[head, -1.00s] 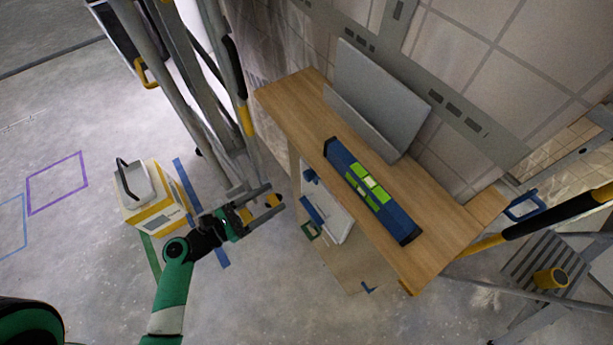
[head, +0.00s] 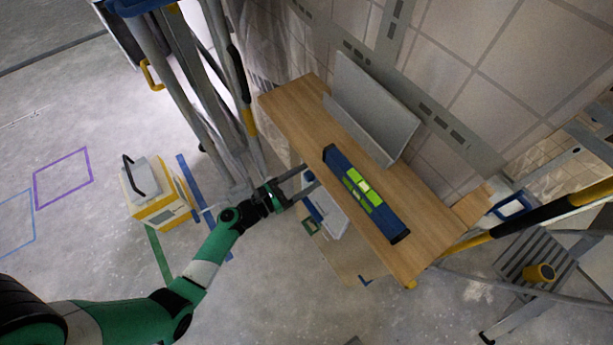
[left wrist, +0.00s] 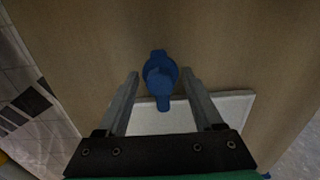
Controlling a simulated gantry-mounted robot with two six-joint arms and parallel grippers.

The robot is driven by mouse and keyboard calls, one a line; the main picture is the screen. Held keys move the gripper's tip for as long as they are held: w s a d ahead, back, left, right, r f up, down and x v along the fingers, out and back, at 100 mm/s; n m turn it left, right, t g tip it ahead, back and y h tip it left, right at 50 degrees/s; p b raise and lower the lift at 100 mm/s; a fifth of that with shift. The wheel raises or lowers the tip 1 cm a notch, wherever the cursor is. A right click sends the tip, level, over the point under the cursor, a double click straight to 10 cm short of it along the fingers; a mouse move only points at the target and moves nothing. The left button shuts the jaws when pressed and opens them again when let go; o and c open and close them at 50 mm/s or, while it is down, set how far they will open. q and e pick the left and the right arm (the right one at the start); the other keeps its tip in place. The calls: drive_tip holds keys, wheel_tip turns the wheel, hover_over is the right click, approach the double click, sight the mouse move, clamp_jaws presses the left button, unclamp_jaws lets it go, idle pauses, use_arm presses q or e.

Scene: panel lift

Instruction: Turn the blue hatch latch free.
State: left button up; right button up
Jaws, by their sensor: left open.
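The blue hatch latch (left wrist: 160,77) shows in the left wrist view on a brown board, just past my fingertips and between them. Its handle points down toward the gripper in that view. A white panel (left wrist: 178,115) lies below and partly behind it. My left gripper (left wrist: 160,76) is open, one finger on each side of the latch; I cannot tell whether they touch it. In the head view my left gripper (head: 311,180) reaches under the near edge of the wooden shelf (head: 290,97), and the latch is hidden there. My right gripper is not in view.
A blue spirit level (head: 341,164) and a grey angled sheet (head: 372,105) rest on the shelf. Ladder legs (head: 175,85) stand left of it. A white and yellow case (head: 158,205) sits on the floor. A stepladder (head: 530,265) is at right.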

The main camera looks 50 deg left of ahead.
use_arm(q)
clamp_jaws()
idle(0.5)
drive_tip(key=m+b, duration=0.3)
drive_tip(key=m, duration=0.2)
drive_tip(key=shift+f+m, duration=0.1)
drive_tip(key=shift+m, duration=0.2)
drive_tip(key=m+b, duration=0.3)
drive_tip(key=m, duration=0.3)
drive_tip(key=m+b, duration=0.4)
drive_tip(key=m, duration=0.2)
drive_tip(key=shift+f+m, duration=0.1)
drive_tip(key=shift+m, duration=0.2)
drive_tip(key=m+b, duration=0.3)
drive_tip(key=m, duration=0.2)
drive_tip(key=shift+m, duration=0.3)
